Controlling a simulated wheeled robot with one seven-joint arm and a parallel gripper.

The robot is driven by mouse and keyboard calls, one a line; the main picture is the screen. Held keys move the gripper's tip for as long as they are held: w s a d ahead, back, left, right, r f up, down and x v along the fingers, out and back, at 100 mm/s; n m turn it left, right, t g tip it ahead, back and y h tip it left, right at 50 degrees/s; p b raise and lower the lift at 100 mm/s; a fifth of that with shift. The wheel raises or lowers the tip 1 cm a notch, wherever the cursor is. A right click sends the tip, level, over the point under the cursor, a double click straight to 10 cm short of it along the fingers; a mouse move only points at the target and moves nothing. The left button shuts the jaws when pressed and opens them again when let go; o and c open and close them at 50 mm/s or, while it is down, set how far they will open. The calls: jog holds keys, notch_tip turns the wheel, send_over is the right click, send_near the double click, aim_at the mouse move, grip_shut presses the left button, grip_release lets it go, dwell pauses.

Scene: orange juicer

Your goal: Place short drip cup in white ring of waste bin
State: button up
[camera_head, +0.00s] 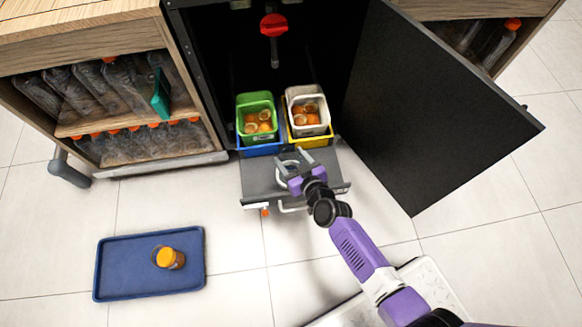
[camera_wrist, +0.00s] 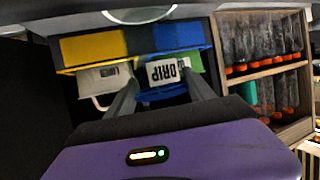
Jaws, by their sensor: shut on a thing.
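My gripper (camera_head: 289,160) is above the grey pulled-out waste drawer (camera_head: 258,183) in the head view. In the wrist view my gripper (camera_wrist: 158,65) is shut on the short drip cup, whose white DRIP label (camera_wrist: 168,73) shows between the fingers. The cup's body is mostly hidden and cannot be made out clearly in the head view. A white ring (camera_wrist: 140,21) shows at the top edge of the wrist view, cut off by the frame. The cup appears apart from it; their height difference cannot be told.
Behind the drawer stand a blue bin (camera_head: 260,151) with a green container (camera_head: 245,105) and a yellow bin (camera_head: 318,142) with a white container (camera_head: 293,97). The black door (camera_head: 430,100) is open at right. A blue tray (camera_head: 125,270) holds an orange-filled cup (camera_head: 170,258).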

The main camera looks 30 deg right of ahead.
aim_at(286, 159)
jog(key=shift+f+b, duration=1.9)
jog(key=shift+f, duration=0.2)
jog(key=shift+f, duration=0.15)
jog(key=o, duration=1.4)
jog(key=shift+c, duration=0.2)
jog(key=shift+r, duration=0.2)
jog(key=p+v, duration=0.3)
jog(key=v, duration=0.9)
jog(key=shift+p, duration=0.35)
jog(key=shift+s, duration=0.1)
